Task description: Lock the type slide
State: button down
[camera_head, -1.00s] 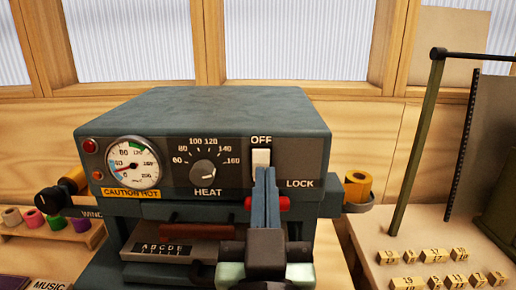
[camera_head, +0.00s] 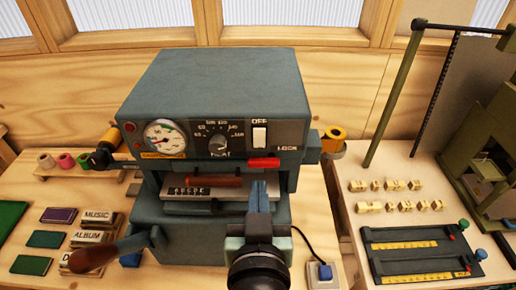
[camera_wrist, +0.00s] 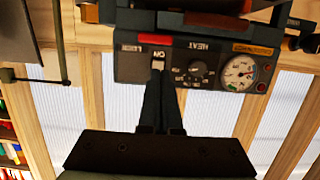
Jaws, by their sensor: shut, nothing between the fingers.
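The dark teal press (camera_head: 215,85) has a type slide (camera_head: 210,194) with black lettered type in its front opening, below a brown bar (camera_head: 200,182). A red lock lever (camera_head: 263,162) lies roughly level at the right of the panel, beside the LOCK label; it also shows in the wrist view (camera_wrist: 155,39), which looks upside down. My gripper (camera_head: 258,184) is shut and empty, in front of the press, below the lever in the head view. In the wrist view my fingertips (camera_wrist: 159,72) overlap the white switch's edge; I cannot tell whether they touch it.
The white switch (camera_head: 259,136) and heat knob (camera_head: 218,145) are on the panel. A dark-handled lever (camera_head: 95,255) projects at front left. A gold foil roll (camera_head: 332,135) stands at right. Several type blocks (camera_head: 400,206) and a black tray (camera_head: 420,250) lie on the right table.

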aim_at(264, 161)
dwell(0.3)
jog(key=p+x, duration=0.2)
jog(key=x, duration=0.8)
